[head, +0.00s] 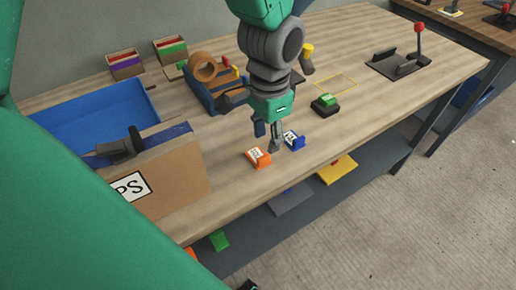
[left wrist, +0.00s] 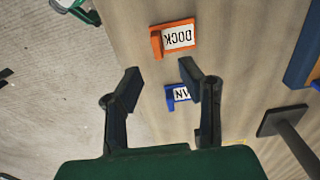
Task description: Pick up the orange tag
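The orange tag (head: 257,158) with a white label lies on the wooden bench near its front edge. It also shows in the left wrist view (left wrist: 175,38), where its label reads DOCK, inverted. A blue tag (head: 293,140) with a white label lies beside it, and in the left wrist view (left wrist: 180,95) it sits partly behind one finger. My left gripper (head: 271,140) is above the bench by the two tags. In the left wrist view my left gripper (left wrist: 162,78) has its fingers apart with nothing between them. Only a fragment of what looks like my right gripper shows at the frame edges.
A cardboard box (head: 165,175) and a blue tray (head: 95,122) stand at left. A blue holder with a tape roll (head: 204,67) is behind the gripper. A green-and-black block (head: 325,104) and a red-knobbed lever (head: 418,38) are to the right. The bench's front edge is close.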

